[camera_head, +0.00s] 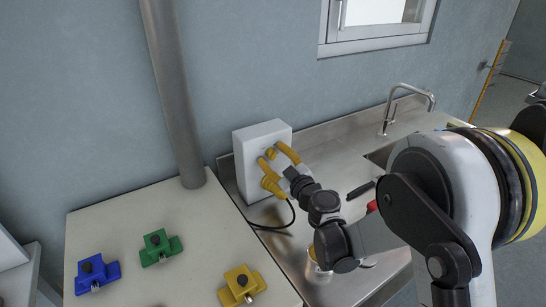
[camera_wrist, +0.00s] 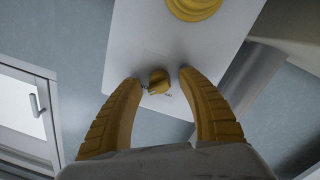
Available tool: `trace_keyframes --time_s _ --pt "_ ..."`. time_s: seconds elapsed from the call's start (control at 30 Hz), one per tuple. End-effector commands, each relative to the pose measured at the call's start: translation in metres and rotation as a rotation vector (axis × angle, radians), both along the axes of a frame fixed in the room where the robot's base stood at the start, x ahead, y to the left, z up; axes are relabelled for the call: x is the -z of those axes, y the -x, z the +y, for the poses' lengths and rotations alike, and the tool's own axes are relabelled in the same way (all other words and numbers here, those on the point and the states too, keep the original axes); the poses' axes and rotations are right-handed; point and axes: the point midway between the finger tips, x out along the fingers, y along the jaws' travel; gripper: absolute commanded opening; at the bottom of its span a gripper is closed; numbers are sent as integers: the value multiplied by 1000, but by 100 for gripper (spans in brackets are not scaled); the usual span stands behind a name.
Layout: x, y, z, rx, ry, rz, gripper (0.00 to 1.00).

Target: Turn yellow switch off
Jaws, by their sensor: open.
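The yellow switch (camera_head: 271,153) is a small knob on the front of a white box (camera_head: 246,160) on the metal counter. In the wrist view the knob (camera_wrist: 158,81) shows on the pale box face (camera_wrist: 145,35), with small dark marks beside it. My gripper (camera_head: 272,154) is open in front of the box, its two yellow fingers apart. In the wrist view the fingertips of my gripper (camera_wrist: 159,79) lie on either side of the knob, with a gap on each side. I cannot tell whether they touch the box face.
A larger round yellow fitting (camera_wrist: 194,7) sits on the box face near the knob. A black cable (camera_head: 274,228) runs on the counter. A tap (camera_head: 410,92) stands right. Blue (camera_head: 96,273), green (camera_head: 160,247) and yellow (camera_head: 241,285) blocks lie on the pale table (camera_head: 195,235).

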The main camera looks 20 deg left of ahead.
Motion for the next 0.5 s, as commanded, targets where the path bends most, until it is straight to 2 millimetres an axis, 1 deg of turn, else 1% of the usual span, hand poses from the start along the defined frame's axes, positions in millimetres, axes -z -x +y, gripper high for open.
trace_keyframes --time_s 0.13,0.17,0.2,0.3,0.5 --pt "0 0 0 0 0 0 47" --pt "0 0 0 0 0 0 40" --pt "0 0 0 0 0 0 27" --pt "0 0 0 0 0 0 0" --pt "0 0 0 0 1 -3 0"
